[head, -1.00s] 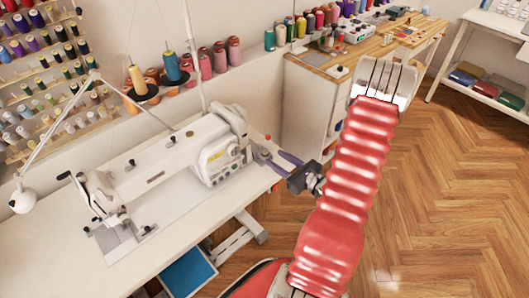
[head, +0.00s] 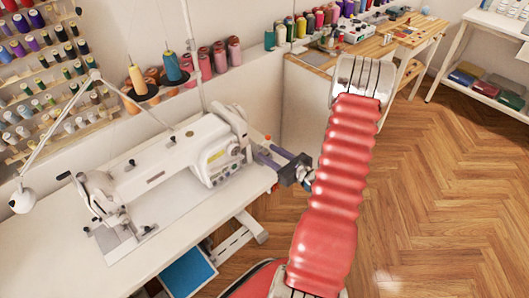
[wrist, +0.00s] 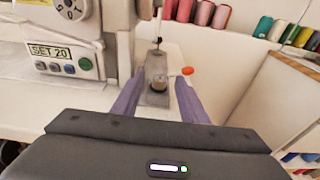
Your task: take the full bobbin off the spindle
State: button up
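The bobbin (wrist: 160,83) stands on the spindle of a small grey winder plate (wrist: 157,97) on the table, in the middle of the wrist view. It looks grey, and its winding is too small to make out. My gripper (wrist: 160,76) is open, with one purple finger on each side of the bobbin and a visible gap to both. I cannot tell whether the fingertips are level with it in height. In the head view my gripper (head: 262,154) is at the right end of the sewing machine, and the bobbin is not clearly visible there.
The sewing machine (head: 175,158) stands close on the left, and its panel (wrist: 65,60) shows in the wrist view. An orange knob (wrist: 187,71) sits just right of the bobbin. Thread cones (head: 220,58) line the back. The floor (head: 440,200) at the right is clear.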

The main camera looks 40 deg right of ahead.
grip_shut()
jog(key=shift+r, duration=0.1)
dwell(0.4)
notch_tip(320, 180, up, 10)
dwell(0.7)
dwell(0.5)
